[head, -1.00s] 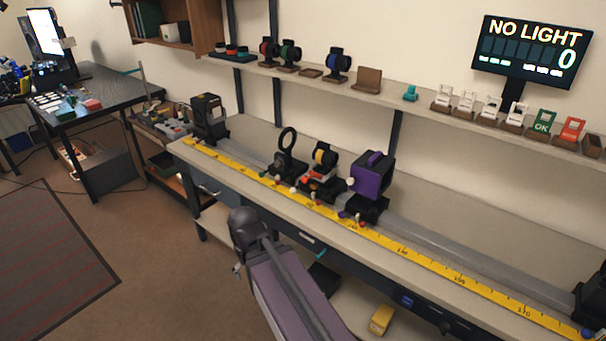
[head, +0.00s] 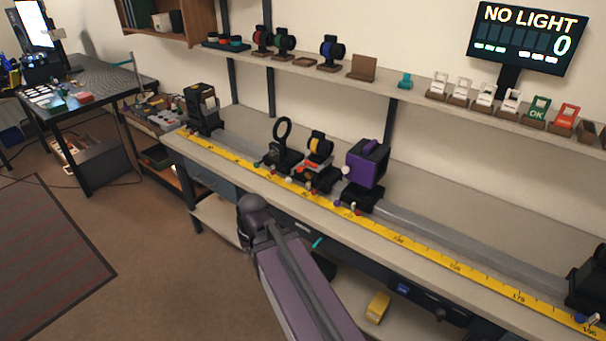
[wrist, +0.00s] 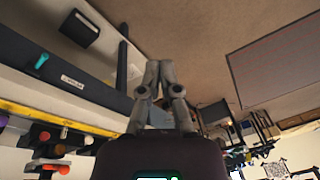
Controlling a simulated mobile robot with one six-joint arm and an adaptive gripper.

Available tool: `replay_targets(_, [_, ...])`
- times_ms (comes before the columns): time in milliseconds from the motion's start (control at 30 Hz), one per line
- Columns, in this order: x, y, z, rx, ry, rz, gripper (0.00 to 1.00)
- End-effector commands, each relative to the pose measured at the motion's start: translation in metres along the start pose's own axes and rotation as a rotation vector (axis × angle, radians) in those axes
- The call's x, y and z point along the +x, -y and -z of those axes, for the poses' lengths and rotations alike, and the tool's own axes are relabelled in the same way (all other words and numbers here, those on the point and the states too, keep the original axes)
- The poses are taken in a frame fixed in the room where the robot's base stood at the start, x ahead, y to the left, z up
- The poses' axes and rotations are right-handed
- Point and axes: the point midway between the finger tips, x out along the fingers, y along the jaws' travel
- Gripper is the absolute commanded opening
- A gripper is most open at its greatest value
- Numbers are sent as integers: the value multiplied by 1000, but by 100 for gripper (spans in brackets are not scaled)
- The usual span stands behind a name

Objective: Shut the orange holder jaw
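The orange holder jaw (head: 309,164) is on a black holder (head: 317,180) on the bench rail, below a yellow-rimmed round lens (head: 319,145). At this size I cannot tell how far the jaw stands open. In the wrist view, red-orange parts of the rail holders (wrist: 46,136) show at the lower left, upside down. My gripper (wrist: 160,64) shows in the wrist view with its two fingers together and nothing seen between them. It points over the floor in front of the bench, apart from the holder. In the head view my own arm hides it.
A black ring holder (head: 281,146) stands left of the jaw's holder, and a purple box (head: 366,164) stands right of it. A yellow ruler (head: 397,241) runs along the bench front. The display (head: 528,38) reads NO LIGHT, 0.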

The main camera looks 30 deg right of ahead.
Motion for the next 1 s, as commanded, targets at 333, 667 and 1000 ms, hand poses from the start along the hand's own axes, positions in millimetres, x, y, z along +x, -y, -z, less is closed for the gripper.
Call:
replay_targets(333, [-1, -51, 66, 404, -322, 271, 0])
replay_targets(667, [-34, -136, 116, 846, -647, 539, 0])
replay_targets(1000, [-75, -235, 131, 1232, -930, 767, 0])
